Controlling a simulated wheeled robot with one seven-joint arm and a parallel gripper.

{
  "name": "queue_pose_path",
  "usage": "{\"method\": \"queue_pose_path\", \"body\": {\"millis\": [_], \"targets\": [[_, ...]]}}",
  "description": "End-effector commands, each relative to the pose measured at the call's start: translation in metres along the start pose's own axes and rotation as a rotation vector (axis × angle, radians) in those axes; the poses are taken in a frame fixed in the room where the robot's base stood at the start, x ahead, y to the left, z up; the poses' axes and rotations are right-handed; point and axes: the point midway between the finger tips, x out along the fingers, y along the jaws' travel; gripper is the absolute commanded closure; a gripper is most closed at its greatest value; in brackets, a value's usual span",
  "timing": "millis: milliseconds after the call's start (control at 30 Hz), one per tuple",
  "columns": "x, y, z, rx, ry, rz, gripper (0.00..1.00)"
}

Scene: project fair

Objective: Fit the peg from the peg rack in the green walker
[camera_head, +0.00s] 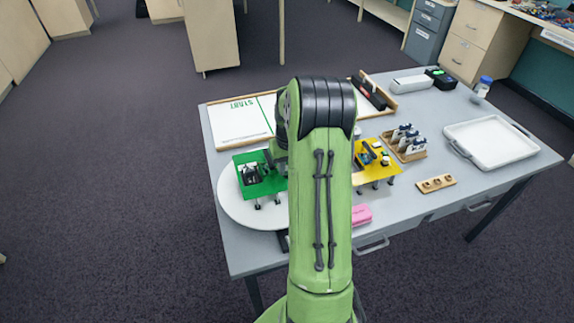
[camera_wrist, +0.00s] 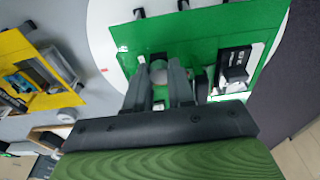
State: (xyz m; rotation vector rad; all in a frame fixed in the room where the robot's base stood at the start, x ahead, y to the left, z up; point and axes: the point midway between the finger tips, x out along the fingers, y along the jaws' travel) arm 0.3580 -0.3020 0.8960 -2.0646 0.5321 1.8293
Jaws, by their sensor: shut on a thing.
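The green walker (camera_head: 244,188) is a flat green plate on short black legs, standing on a white round disc (camera_head: 236,208) at the table's left. It also fills much of the wrist view (camera_wrist: 125,38), with a black module at its right. My gripper (camera_wrist: 161,68) is over the walker's plate, its fingers shut on a small grey thing that seems to be the peg (camera_wrist: 160,78). Whether the peg is in an opening or above it cannot be told. In the head view my arm hides the fingers. A small wooden block (camera_head: 437,183), seemingly the peg rack, lies at the right.
A yellow walker (camera_head: 374,172) stands just right of my arm. A pink block (camera_head: 361,215) lies near the front edge. A white board (camera_head: 240,122) lies at the back left.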

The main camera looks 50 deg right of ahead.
Motion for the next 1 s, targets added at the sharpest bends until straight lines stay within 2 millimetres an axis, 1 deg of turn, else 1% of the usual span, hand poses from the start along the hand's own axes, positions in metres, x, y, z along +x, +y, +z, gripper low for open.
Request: {"method": "queue_pose_path", "body": {"millis": [800, 833, 1000], "targets": [[0.0023, -0.0001, 0.0003, -0.001, 0.0, 0.0, 1.0], [0.0023, -0.0001, 0.0003, -0.001, 0.0, 0.0, 0.76], [0.0023, -0.0001, 0.0004, -0.001, 0.0, 0.0, 0.5]]}}
